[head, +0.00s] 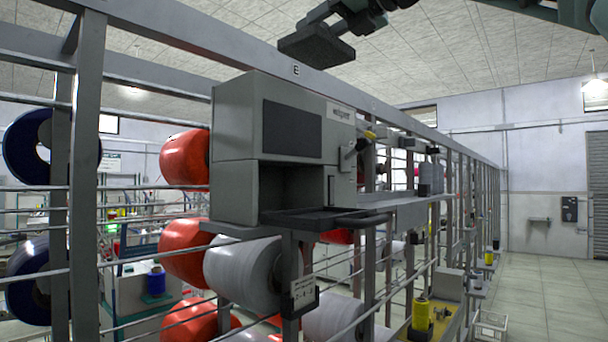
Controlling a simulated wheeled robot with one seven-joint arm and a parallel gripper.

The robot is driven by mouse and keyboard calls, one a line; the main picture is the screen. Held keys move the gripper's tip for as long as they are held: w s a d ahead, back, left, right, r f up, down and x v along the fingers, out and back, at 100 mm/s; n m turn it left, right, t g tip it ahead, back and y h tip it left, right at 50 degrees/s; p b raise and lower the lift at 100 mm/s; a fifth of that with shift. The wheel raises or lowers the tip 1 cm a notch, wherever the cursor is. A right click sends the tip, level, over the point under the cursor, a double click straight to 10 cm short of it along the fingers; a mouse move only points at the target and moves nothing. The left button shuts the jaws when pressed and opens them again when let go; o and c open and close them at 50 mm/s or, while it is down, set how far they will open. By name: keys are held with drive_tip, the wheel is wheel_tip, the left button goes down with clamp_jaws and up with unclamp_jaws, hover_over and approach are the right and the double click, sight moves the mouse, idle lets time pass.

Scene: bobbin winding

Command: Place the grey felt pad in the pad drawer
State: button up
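My gripper (316,47) is at the top of the head view, above the grey cabinet (233,125). Its end looks like a dark, flat block seen from below. I cannot tell whether its fingers are apart, or whether it holds the grey felt pad. No grey felt pad can be made out elsewhere. The cabinet has a dark panel on its upper front and an open bay below. A dark, shallow tray-like drawer (300,216) sticks out at the bay's foot, with a bar handle at its right. I cannot see into it clearly.
A metal rack frame (88,180) with rails runs from the left into the distance. Red spools (185,158), a large pale spool (240,272) and dark blue spools (27,148) sit on it. A yellow spool (420,314) stands lower right. The floor at right (555,300) is clear.

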wheel_tip(320, 180, down, 28)
drive_tip(key=b, duration=1.3)
drive_tip(key=shift+r, duration=0.15)
drive_tip(key=o, duration=1)
drive_tip(key=shift+c, duration=0.2)
drive_tip(key=shift+s+d, duration=0.1)
drive_tip(key=b+v, duration=0.3)
drive_tip(key=v, duration=0.9)
drive_tip(key=shift+b, duration=0.3)
